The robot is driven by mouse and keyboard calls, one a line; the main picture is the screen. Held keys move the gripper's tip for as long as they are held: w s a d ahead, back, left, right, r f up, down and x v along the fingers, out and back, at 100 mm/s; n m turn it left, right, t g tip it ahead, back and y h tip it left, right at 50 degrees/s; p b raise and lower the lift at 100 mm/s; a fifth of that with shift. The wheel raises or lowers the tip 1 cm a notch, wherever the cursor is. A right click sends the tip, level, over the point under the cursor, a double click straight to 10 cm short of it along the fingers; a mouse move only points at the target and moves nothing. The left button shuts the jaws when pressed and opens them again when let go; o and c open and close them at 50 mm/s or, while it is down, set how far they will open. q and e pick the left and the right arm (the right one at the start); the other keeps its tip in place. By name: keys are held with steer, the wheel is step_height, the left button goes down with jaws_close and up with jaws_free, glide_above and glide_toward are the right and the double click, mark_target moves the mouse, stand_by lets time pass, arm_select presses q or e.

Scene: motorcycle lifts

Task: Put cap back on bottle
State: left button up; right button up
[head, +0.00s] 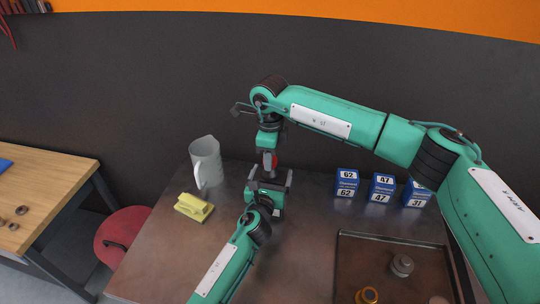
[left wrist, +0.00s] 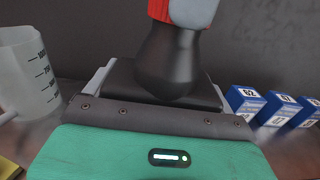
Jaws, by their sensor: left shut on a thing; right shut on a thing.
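A dark bottle (left wrist: 168,65) stands upright in the left wrist view, narrowing toward its top. My left gripper (head: 270,187) is shut on its body. A red ribbed cap (left wrist: 158,9) shows at the top edge of that view, right above the bottle's neck, beside a grey finger of my right gripper. In the head view my right gripper (head: 268,152) points down over the left one and is shut on the red cap (head: 271,161). Whether the cap is seated on the neck or only resting there, I cannot tell. Most of the bottle is hidden in the head view.
Blue numbered boxes (head: 381,187) stand at the right. A tray (head: 388,238) at front right holds small round parts. A dark wall rises behind.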

steer(key=o, duration=1.2)
steer(key=shift+c, duration=0.2)
steer(key=shift+r, duration=0.1)
arm_select(q)
steer(key=o, duration=1.7)
arm_select(e)
step_height(320, 180, up, 12)
arm_select(q)
steer(key=shift+s, duration=0.1)
steer(key=b+v, duration=0.2)
steer(key=v, duration=1.1)
steer(key=shift+s+a, duration=0.15)
steer(key=shift+s, duration=0.15)
arm_select(e)
step_height(320, 180, down, 2)
steer(key=shift+f, duration=0.1)
